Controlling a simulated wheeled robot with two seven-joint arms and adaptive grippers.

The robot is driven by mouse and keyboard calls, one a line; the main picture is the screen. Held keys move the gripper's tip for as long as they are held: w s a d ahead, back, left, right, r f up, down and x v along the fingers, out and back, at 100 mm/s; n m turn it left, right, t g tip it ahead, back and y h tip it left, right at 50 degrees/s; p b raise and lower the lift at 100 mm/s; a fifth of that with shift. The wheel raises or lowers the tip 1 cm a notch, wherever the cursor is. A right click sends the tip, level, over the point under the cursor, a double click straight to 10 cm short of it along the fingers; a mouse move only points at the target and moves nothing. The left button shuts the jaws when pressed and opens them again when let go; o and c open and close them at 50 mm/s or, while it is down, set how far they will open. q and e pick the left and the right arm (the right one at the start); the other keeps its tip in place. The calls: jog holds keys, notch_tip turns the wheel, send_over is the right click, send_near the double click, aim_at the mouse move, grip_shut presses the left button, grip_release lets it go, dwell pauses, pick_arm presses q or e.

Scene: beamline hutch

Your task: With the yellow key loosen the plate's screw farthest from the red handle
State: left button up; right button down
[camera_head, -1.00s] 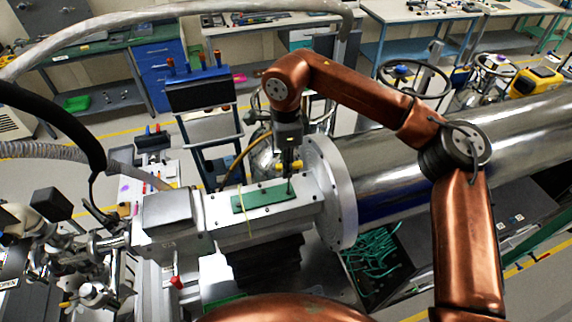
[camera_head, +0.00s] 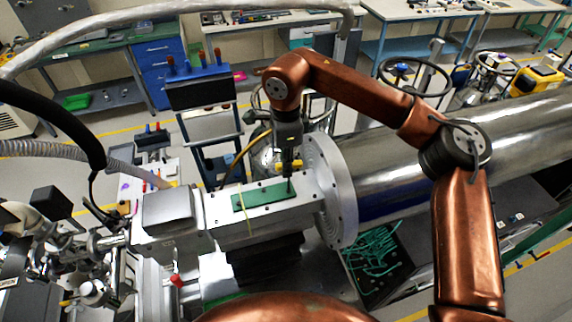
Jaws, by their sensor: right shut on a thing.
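The green plate (camera_head: 262,197) lies on top of the grey metal housing, left of the big round flange. My right gripper (camera_head: 288,158) points down above the plate's right end and is shut on the yellow key. The key is mostly hidden by the fingers; its thin dark lower part (camera_head: 289,184) reaches down to the plate's right end. The screw there is too small and covered to make out. The red handle (camera_head: 177,281) is at the lower left of the housing, away from that end. My left gripper is not in view.
The wide steel flange (camera_head: 331,190) and pipe stand close to the right of my gripper. A thin yellow-green cord (camera_head: 245,211) crosses the plate's left part. A blue holder with red-topped tools (camera_head: 200,71) stands behind. Green cables lie in a bin (camera_head: 372,250) below.

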jog(key=shift+f+b, duration=0.35)
jog(key=shift+f, duration=0.25)
dwell(0.6)
jog(key=shift+r+n+p, duration=0.2)
jog(key=shift+n+p, duration=0.45)
jog(key=shift+n, duration=0.55)
jog(key=shift+s+f+n, duration=0.1)
jog(key=shift+f+n, duration=0.05)
jog(key=shift+n, duration=0.65)
jog(key=shift+n+p, duration=0.5)
jog(key=shift+n, duration=0.2)
jog(key=shift+s+d+n, duration=0.1)
jog(key=shift+d+n, duration=0.05)
jog(key=shift+n, duration=1.15)
